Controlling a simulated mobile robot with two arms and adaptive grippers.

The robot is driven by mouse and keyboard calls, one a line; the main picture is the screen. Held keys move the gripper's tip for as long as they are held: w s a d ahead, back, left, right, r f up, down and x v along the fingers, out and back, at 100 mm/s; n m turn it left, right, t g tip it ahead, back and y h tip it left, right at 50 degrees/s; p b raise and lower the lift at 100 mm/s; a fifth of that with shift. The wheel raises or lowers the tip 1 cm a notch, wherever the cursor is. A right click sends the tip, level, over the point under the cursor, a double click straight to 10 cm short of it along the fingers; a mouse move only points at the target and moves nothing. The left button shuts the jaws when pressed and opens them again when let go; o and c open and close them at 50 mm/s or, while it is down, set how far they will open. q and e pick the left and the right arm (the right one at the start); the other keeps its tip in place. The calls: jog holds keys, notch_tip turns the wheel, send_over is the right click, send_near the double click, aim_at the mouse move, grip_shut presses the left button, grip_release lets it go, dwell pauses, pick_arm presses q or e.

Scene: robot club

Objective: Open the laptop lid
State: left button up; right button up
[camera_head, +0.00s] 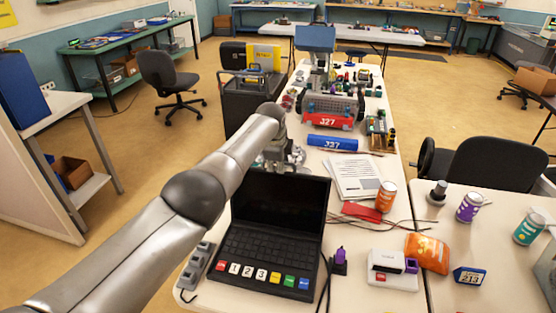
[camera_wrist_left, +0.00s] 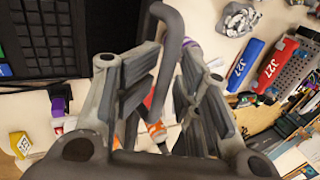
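The black laptop (camera_head: 265,255) stands on the near table with its lid (camera_head: 281,200) raised and the dark screen and keyboard showing. In the left wrist view part of the laptop (camera_wrist_left: 40,38) shows at the upper left. My left arm reaches across the laptop's left side. My left gripper (camera_head: 280,154) is just behind the lid's top edge; whether it touches the lid I cannot tell. In the wrist view the left gripper (camera_wrist_left: 150,85) has its fingers apart, with no object clearly held. My right gripper is not in view.
A purple-topped item (camera_head: 340,261) and cables are close to the laptop's right side.

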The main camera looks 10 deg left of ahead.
pick_arm(q)
jog(key=shift+v, duration=0.85)
jog(key=v, duration=1)
jog(key=shift+r, duration=0.1)
